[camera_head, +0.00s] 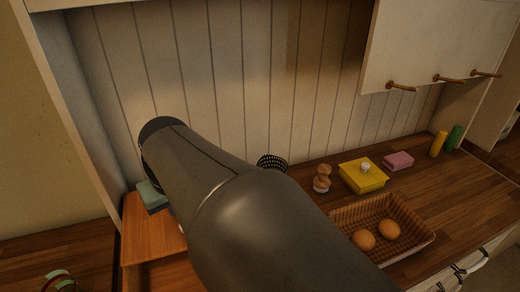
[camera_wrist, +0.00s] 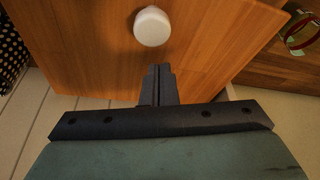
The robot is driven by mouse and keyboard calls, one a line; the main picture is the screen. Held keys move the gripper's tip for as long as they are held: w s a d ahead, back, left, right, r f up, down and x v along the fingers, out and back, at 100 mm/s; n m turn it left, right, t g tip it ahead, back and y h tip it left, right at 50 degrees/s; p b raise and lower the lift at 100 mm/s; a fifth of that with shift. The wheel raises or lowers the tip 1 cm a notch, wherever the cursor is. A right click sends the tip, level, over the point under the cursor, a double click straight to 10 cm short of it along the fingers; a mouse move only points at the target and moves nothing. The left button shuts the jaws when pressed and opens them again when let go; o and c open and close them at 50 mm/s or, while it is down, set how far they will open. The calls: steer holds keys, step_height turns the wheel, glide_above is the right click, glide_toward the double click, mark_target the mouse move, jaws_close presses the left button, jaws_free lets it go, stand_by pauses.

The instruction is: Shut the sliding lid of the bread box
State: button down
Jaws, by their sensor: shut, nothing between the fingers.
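The wooden bread box (camera_head: 148,222) stands at the left end of the counter in the head view, partly hidden behind my arm. In the wrist view a smooth wooden face of it (camera_wrist: 90,45) fills the upper middle, with a round white knob (camera_wrist: 152,26) on it. I cannot tell how far the sliding lid is open. My gripper (camera_wrist: 162,70) is shut and empty, its fingertips pointing at the wood just below the knob in the picture. The knob is apart from the fingers. In the head view my arm hides the fingers.
On the counter to the right are a basket (camera_head: 427,239) with two eggs (camera_head: 376,235), a yellow box (camera_head: 362,180), a brown stacked item (camera_head: 322,178) and a pink block (camera_head: 398,160). A black dotted object (camera_head: 272,161) stands behind my arm. A ringed item (camera_head: 58,281) is at lower left.

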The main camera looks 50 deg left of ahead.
steer(key=shift+d+r, duration=0.15)
steer(key=shift+d, duration=0.95)
steer(key=s+d+b, duration=0.2)
steer(key=d, duration=0.5)
steer(key=s+d+b, duration=0.2)
steer(key=d+b, duration=0.1)
steer(key=d, duration=0.3)
steer(key=shift+s+d, duration=0.35)
steer(key=shift+s, duration=0.05)
